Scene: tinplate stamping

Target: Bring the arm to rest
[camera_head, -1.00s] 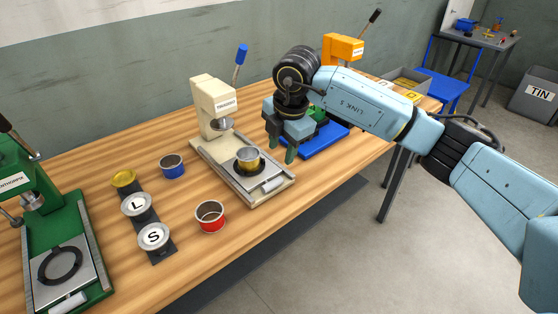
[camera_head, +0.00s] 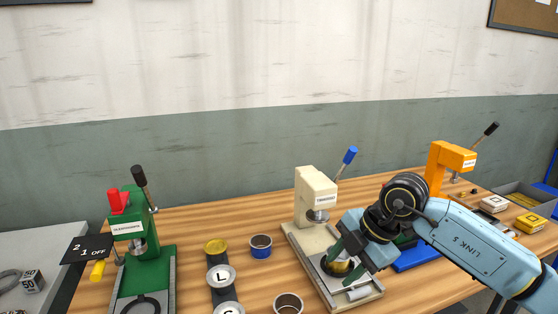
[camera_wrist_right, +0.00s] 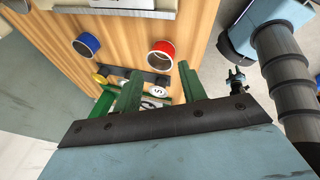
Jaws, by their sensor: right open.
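My right gripper (camera_head: 345,250) is open and tilted toward the lower left, in front of the cream press (camera_head: 316,200) in the head view. Its two green fingers (camera_wrist_right: 160,85) show apart with nothing between them in the right wrist view. A gold tin (camera_head: 339,267) sits on the cream press's base, partly hidden behind the gripper; I cannot tell whether they touch. My right arm (camera_head: 480,250) comes in from the lower right. My left gripper is not in view.
A green press (camera_head: 152,232) stands at left. A blue tin (camera_head: 261,247), a red-sided tin (camera_wrist_right: 161,53) and a strip with lettered discs (camera_head: 221,277) lie between the presses. An orange press (camera_head: 447,168) and a blue base (camera_head: 418,259) are at right.

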